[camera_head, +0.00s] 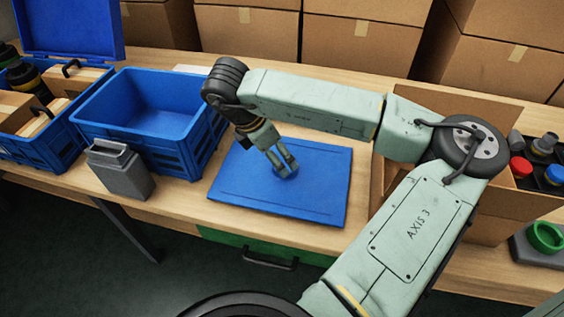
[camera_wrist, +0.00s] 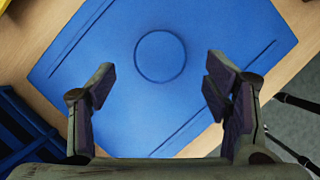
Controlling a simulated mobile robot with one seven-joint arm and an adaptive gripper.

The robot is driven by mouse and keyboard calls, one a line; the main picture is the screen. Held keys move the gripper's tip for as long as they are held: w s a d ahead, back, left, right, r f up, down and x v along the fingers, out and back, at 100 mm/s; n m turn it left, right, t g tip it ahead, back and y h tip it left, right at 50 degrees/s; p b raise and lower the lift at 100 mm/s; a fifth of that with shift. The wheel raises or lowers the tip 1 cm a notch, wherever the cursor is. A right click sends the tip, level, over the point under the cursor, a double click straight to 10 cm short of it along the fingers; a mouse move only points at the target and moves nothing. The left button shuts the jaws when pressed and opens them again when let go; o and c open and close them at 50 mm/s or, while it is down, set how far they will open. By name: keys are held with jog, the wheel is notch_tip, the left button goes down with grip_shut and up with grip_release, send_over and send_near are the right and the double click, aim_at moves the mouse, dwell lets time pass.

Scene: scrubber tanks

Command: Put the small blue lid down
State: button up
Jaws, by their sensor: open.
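The small blue lid (camera_head: 240,185) is a flat rectangular panel with long ribs. It lies flat on the wooden bench, right of the blue crate. A round blue feature sits near its middle, and I cannot tell how far it rises. The lid fills much of the wrist view (camera_wrist: 110,50), where the round feature is a dark-edged circle. My gripper (camera_head: 283,165) points down over this feature, very close to it.
An open, empty blue crate (camera_head: 183,142) stands left of the lid, with a grey container (camera_head: 121,169) before it. An open cardboard box (camera_head: 378,185) stands right. Cardboard boxes (camera_head: 245,30) line the back. The bench edge (camera_head: 235,218) runs close in front of the lid.

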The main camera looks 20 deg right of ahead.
jog(key=b+v, duration=0.1)
jog(key=v, duration=0.6)
jog(key=shift+r, duration=0.2)
